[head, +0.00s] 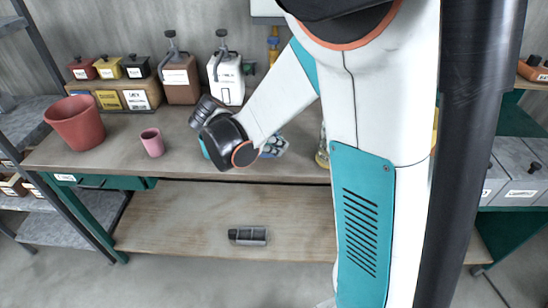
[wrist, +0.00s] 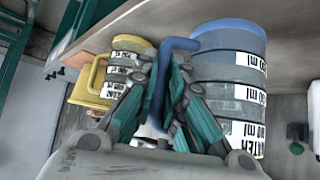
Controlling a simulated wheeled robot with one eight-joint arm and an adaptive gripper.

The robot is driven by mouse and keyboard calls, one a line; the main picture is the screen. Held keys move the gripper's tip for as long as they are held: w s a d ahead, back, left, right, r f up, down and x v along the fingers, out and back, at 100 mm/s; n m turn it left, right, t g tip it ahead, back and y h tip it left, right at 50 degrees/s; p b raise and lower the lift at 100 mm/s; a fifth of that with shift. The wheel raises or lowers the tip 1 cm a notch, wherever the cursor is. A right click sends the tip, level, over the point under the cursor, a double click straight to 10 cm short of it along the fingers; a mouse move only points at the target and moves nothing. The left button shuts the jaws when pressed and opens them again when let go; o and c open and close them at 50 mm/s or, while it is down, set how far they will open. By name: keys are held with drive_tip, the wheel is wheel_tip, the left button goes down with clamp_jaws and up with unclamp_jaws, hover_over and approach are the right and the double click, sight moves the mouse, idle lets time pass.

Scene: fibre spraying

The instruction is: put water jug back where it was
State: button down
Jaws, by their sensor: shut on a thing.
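The water jug (wrist: 232,75) is a clear cylinder with a blue end, a blue handle and white printed labels. It fills the right of the wrist view. My gripper (wrist: 170,78) is shut on its blue handle, with the teal fingers on both sides. The jug's blue end lies close to the wooden surface at the top of the wrist view; I cannot tell whether they touch. In the head view my wrist (head: 225,140) is low over the workbench (head: 105,155), and the jug and fingers are mostly hidden behind it.
A yellow-handled jug (wrist: 125,65) stands left of the water jug in the wrist view. On the bench are a pink cup (head: 152,142), a red pot (head: 76,122) and brown and white canisters (head: 228,80). A dark cylinder (head: 248,235) lies on the lower shelf.

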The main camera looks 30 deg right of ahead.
wheel_tip(320, 180, down, 4)
drive_tip(key=shift+f+b, duration=0.2)
drive_tip(key=shift+b, duration=0.6)
drive_tip(key=shift+r, duration=0.1)
drive_tip(key=c, duration=1.7)
unclamp_jaws()
drive_tip(key=shift+o, duration=0.2)
drive_tip(key=shift+a+r, duration=0.15)
drive_tip(key=shift+r, duration=0.1)
drive_tip(key=p+v, duration=0.4)
drive_tip(key=v, duration=0.7)
